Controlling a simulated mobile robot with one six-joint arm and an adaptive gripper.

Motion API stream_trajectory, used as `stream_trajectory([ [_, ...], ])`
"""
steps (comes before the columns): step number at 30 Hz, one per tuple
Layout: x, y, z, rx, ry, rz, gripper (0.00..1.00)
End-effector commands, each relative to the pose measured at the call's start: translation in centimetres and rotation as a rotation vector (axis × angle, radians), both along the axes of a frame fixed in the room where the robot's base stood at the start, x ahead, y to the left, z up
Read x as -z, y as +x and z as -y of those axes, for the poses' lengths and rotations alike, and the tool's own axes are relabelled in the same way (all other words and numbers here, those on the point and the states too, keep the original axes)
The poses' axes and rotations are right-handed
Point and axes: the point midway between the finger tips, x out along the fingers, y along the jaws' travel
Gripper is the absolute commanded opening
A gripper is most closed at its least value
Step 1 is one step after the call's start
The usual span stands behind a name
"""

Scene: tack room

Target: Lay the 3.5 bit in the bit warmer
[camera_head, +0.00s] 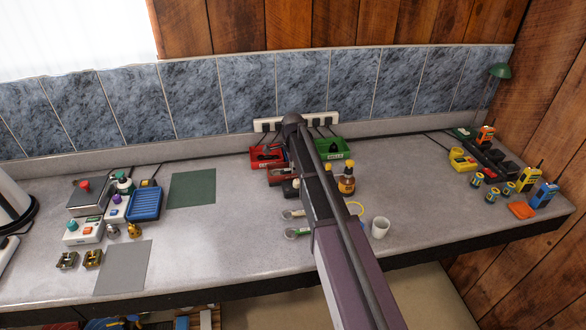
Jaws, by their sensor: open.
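Two small pale metal pieces with rounded greenish ends, an upper one (289,214) and a lower one (295,232), lie on the counter just left of my arm. They may be the bits; no size mark is readable, so I cannot tell which is the 3.5 bit. A blue ribbed tray (145,203) sits at the left among small devices; it may be the bit warmer, but I cannot be sure. My gripper is not visible; my arm crosses the middle of the counter and hides part of it.
Red bin (267,163) and green bin (333,157) stand at the back by a power strip (262,123). A brown bottle (347,183) and white cup (380,228) are right of my arm. Green mat (191,190) and grey mat (122,268) are bare. Radios (530,180) stand far right.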

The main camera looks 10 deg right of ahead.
Motion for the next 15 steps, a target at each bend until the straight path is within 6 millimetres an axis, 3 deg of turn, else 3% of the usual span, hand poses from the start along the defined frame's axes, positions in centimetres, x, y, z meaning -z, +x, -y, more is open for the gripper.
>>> stream_trajectory([
  [15,-2.6,0.0,0.0,0.0,0.0,0.0,0.41],
])
